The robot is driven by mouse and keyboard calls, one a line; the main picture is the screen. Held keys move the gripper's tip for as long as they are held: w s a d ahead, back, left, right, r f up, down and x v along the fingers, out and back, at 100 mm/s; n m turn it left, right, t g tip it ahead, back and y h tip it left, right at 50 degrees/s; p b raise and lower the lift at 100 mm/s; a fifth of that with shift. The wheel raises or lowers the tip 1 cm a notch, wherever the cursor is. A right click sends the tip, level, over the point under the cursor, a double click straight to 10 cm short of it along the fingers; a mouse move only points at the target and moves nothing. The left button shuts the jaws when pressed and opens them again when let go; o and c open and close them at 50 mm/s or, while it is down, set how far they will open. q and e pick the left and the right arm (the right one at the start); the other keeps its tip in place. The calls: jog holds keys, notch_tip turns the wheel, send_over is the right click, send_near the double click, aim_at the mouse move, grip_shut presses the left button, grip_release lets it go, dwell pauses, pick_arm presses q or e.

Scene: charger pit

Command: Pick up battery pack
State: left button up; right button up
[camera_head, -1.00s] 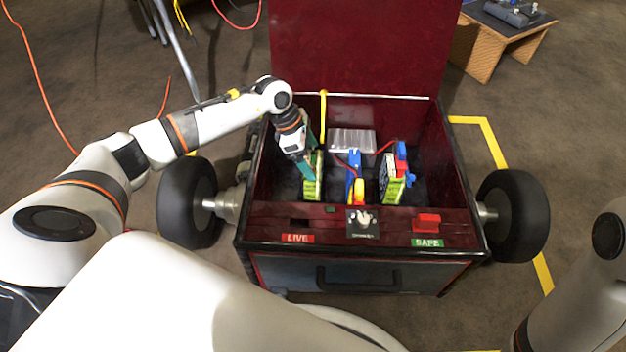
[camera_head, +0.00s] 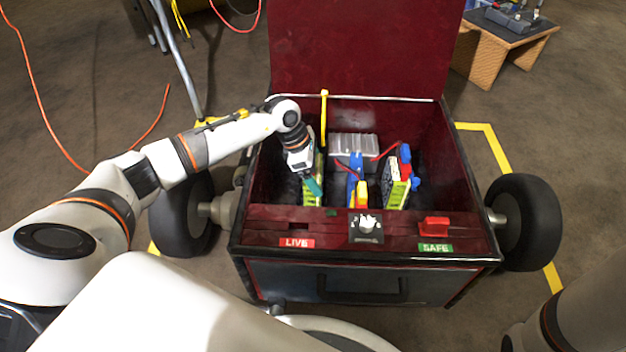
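A battery pack (camera_head: 308,197) with a yellow-green label stands upright at the left inside the open dark-red box (camera_head: 465,210). A similar pack (camera_head: 396,193) with blue and red parts stands at the right inside. My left gripper (camera_head: 313,185) reaches down into the box at the left pack, its teal fingertip in front of the pack's upper part. The gripper hides much of that pack, and I cannot tell whether its fingers are closed on it. My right gripper is out of view; only part of my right arm shows at the lower right.
A blue and yellow clamp (camera_head: 356,182) and a ribbed silver block (camera_head: 353,146) sit between the packs. A yellow rod (camera_head: 323,120) stands at the back. The front panel has a knob (camera_head: 367,223) and a red switch (camera_head: 434,226). The raised lid (camera_head: 365,45) stands behind.

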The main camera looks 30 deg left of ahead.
pick_arm(q)
jog(key=c, duration=0.6)
jog(key=shift+w+r, duration=0.1)
jog(key=shift+r, duration=0.05)
jog(key=shift+c, duration=1.2)
jog(key=shift+r, duration=0.1)
